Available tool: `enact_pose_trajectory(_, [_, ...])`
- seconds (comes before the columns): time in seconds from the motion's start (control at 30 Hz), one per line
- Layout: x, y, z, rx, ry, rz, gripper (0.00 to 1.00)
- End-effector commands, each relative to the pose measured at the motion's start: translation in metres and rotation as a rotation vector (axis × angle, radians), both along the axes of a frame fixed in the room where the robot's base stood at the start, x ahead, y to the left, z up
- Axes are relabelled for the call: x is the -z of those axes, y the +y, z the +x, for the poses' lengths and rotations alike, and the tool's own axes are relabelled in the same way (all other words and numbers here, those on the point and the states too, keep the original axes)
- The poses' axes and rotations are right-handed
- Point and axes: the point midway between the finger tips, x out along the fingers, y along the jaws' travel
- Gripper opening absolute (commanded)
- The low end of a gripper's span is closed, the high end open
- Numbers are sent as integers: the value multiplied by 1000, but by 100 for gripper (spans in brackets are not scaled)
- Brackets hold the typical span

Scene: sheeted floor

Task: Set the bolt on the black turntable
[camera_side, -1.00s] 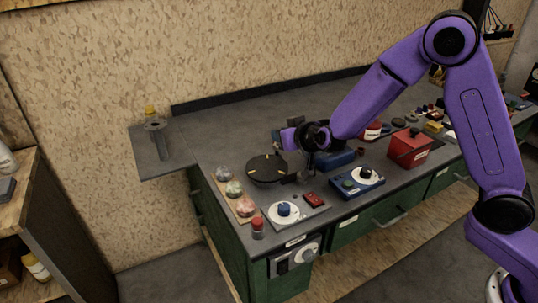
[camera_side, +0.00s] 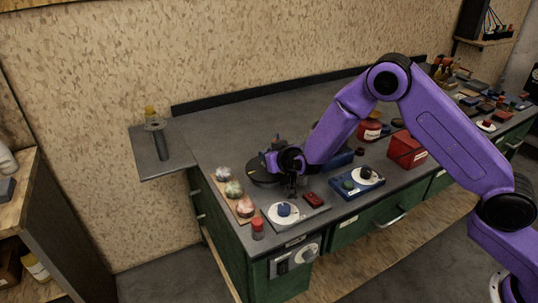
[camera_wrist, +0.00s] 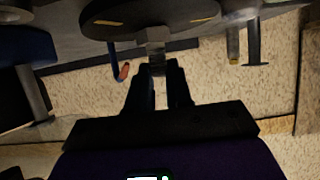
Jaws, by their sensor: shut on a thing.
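The black turntable (camera_side: 259,171) is a round dark disc on the grey bench, partly hidden behind my wrist in the side view. In the wrist view its edge and yellowish marks (camera_wrist: 150,14) fill the top middle. My gripper (camera_wrist: 157,68) is shut on the bolt (camera_wrist: 154,38), a small grey piece between the fingertips. The bolt overlaps the turntable's edge in the wrist view; I cannot tell whether they touch. In the side view my gripper (camera_side: 292,187) is at the disc's right front side, and the bolt cannot be made out there.
A board with several balls (camera_side: 234,190) lies left of the turntable. A white dial plate (camera_side: 284,212), a red block (camera_side: 313,199) and a blue box with a dial (camera_side: 360,181) are in front and right. A red toolbox (camera_side: 405,149) stands farther right.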

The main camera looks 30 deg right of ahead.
Motion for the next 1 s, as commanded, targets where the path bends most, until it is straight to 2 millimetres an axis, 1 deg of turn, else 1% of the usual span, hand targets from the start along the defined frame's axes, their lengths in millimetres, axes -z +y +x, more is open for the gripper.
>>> enact_pose_trajectory(0.17, [-1, 0, 0, 0, -3, 0, 0])
enact_pose_trajectory(0.3, [2, 0, 0, 0, -2, 0, 0])
enact_pose_trajectory(0.33, [2, 0, 0, 0, -1, -1, 23])
enact_pose_trajectory(0.37, [2, 0, 0, 0, -1, 0, 33])
enact_pose_trajectory(0.4, [2, 0, 0, 0, -1, 0, 45])
enact_pose_trajectory(0.77, [-1, 0, 0, 0, -2, 0, 45])
enact_pose_trajectory(0.87, [-4, 1, -6, -1, -1, 0, 45])
enact_pose_trajectory(1.0, [-12, 1, -22, -3, 0, -1, 45])
